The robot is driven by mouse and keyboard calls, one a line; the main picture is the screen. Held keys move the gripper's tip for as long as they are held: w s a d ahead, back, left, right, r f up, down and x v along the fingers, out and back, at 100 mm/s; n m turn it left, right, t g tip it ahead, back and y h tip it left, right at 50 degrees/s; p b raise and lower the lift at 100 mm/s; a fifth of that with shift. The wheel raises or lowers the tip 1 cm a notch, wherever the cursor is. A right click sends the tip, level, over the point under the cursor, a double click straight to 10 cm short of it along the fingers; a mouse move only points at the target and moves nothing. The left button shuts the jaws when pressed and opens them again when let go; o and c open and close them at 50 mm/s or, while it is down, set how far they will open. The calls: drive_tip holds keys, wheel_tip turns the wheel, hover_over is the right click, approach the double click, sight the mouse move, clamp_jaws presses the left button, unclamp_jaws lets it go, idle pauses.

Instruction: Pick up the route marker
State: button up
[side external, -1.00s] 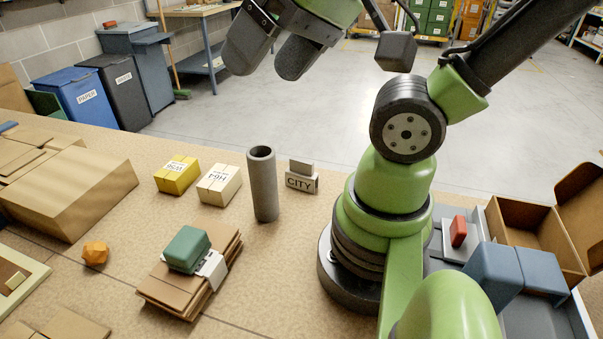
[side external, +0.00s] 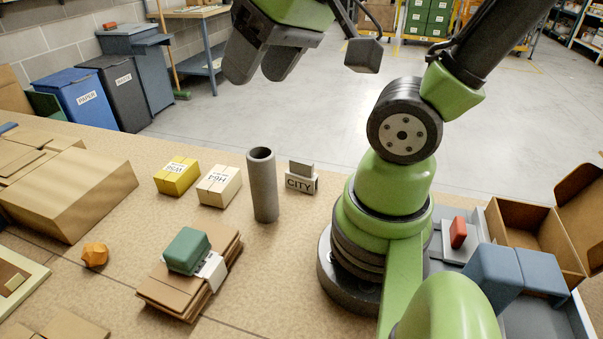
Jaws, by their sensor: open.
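The route marker (side external: 300,183) looks to be the small grey block lettered CITY, with a raised grey tab on top. It stands upright on the tan work surface, just right of a tall grey tube (side external: 262,188). My gripper (side external: 257,78) is high in the upper part of the side external view, above and left of the marker. Its two dark fingers are apart, with nothing between them, and it touches nothing.
A yellow box (side external: 176,179) and a cream box (side external: 217,190) sit left of the tube. A green block (side external: 187,250) lies on stacked cardboard (side external: 175,297) in front. An orange faceted piece (side external: 95,254) is at left. An open carton (side external: 530,235) is at right.

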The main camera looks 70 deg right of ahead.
drive_tip(key=w+d+f+g+h, duration=0.1)
drive_tip(key=w+d+f+g, duration=0.15)
drive_tip(key=d+f, duration=0.2)
drive_tip(key=n+g, duration=0.2)
drive_tip(key=g, duration=0.2)
approach(301, 173)
drive_tip(key=shift+w+d+f, duration=0.1)
drive_tip(key=shift+d+f, duration=0.4)
wheel_tip(301, 173, down, 4)
drive_tip(key=shift+a+f, duration=0.15)
drive_tip(key=shift+f, duration=2.95)
drive_tip(key=shift+c, duration=0.4)
drive_tip(key=c, duration=0.9)
